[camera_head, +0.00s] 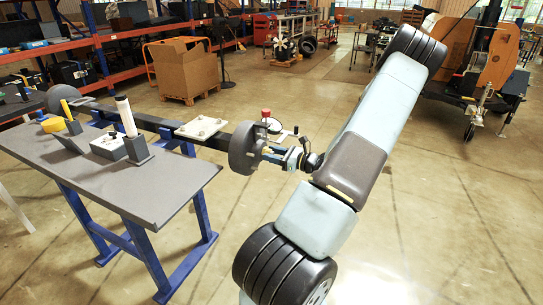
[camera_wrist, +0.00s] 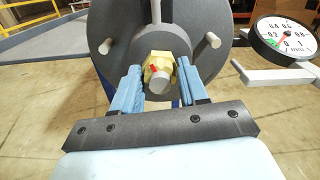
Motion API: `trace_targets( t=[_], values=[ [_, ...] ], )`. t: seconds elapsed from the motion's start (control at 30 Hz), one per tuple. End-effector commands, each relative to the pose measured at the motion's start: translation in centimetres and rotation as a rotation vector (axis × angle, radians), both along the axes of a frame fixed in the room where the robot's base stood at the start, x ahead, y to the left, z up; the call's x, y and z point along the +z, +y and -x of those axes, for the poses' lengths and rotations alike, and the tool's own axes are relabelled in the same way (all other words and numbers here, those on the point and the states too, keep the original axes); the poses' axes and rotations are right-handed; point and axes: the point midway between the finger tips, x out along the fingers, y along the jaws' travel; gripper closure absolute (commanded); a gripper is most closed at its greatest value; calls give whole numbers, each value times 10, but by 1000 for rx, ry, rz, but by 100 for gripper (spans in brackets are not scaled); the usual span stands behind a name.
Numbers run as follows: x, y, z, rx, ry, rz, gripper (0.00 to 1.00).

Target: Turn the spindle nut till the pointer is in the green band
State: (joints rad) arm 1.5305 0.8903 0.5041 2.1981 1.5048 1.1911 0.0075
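The spindle nut, a brass hex nut (camera_wrist: 149,62) with a red mark, sits around a grey spindle end at the middle of a dark round hub (camera_wrist: 110,75) in the wrist view. The hub also shows in the head view (camera_head: 243,152). My gripper (camera_wrist: 159,66) has its two blue fingers on either side of the nut, their tips close to its flanks; whether they press on it I cannot tell. A round white gauge (camera_wrist: 287,38) stands at the right in the wrist view.
Pegs stick out of the hub, one (camera_wrist: 214,41) right of my gripper. A grey bench (camera_head: 150,190) on blue legs stands left in the head view, holding small blocks and an upright white-topped cylinder (camera_head: 125,115). A red button (camera_head: 266,113) is behind the hub.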

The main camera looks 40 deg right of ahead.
Motion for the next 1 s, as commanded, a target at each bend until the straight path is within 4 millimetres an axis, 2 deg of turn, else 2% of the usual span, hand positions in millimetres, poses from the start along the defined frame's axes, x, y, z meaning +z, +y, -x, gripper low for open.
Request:
trace_targets(
  t=[0.03, 0.27, 0.6, 0.87, 0.9, 1.0],
  values=[
    [0, 1, 0, 1, 0, -1, 67],
    [0, 1, 0, 2, 1, -1, 87],
    [-1, 1, 1, 2, -40, 100, 87],
    [-1, 2, 1, 3, -42, 106, 87],
    [-1, 2, 1, 3, -42, 105, 56],
    [-1, 2, 1, 3, -42, 106, 46]
  ],
)
